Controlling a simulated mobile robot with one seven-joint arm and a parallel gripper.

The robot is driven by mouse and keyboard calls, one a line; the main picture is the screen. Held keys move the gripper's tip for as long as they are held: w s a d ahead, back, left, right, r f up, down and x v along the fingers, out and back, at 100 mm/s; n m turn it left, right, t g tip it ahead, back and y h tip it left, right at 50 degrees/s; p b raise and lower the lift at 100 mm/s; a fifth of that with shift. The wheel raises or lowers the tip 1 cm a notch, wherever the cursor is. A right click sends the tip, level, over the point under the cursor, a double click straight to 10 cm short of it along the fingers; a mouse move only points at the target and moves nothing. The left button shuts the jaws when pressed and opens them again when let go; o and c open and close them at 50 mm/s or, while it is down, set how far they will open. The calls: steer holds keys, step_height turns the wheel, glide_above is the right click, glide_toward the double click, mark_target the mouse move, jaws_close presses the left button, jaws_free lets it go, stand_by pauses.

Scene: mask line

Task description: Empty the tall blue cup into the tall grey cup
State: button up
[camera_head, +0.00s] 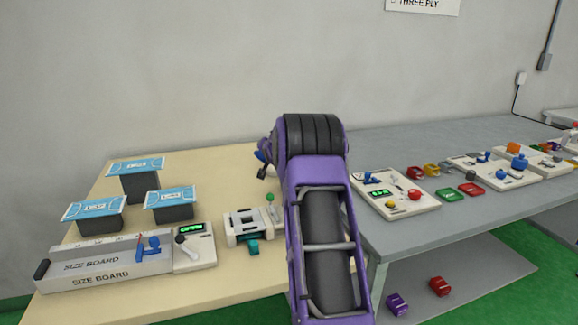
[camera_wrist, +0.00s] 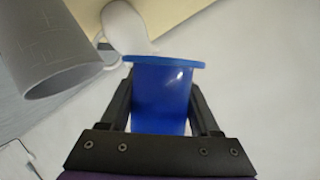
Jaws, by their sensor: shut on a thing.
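The tall blue cup (camera_wrist: 160,100) is held between the two black fingers of my gripper (camera_wrist: 161,84) in the wrist view. Its rim lies towards the top of that picture, and its inside is not visible. The tall grey cup (camera_wrist: 48,58) is at the upper left of the wrist view, apart from the blue cup and cut off by the picture's edge. It looks slanted compared with the blue cup. In the head view my purple arm hides most of my gripper and both cups; I cannot identify either there.
A pale rounded object (camera_wrist: 127,28) shows behind the blue cup's rim. On the cream table (camera_head: 205,301) are blue-topped boxes (camera_head: 171,204), a size board (camera_head: 105,266) and a small device (camera_head: 244,226). The grey table (camera_head: 450,219) to the right holds panels and coloured parts.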

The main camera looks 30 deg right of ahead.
steer(key=m+p, duration=0.1)
steer(key=p, duration=0.1)
steer(key=m+t+y+p, duration=0.1)
steer(key=p, duration=0.1)
steer(key=shift+s+d+r+m, duration=0.1)
steer(key=shift+s+d+m, duration=0.1)
steer(key=shift+d+m, duration=0.15)
steer(key=shift+r+m+t+y+p, duration=0.35)
steer(key=shift+m+t+p, duration=0.2)
steer(key=shift+p, duration=0.4)
steer(key=shift+f+m+t+y+p, duration=0.3)
steer(key=shift+f+m+t, duration=0.1)
steer(key=shift+m, duration=0.3)
steer(key=shift+s+d+r+m+p, duration=0.1)
steer(key=shift+s+d+m+p, duration=0.1)
steer(key=shift+d+m+p, duration=0.15)
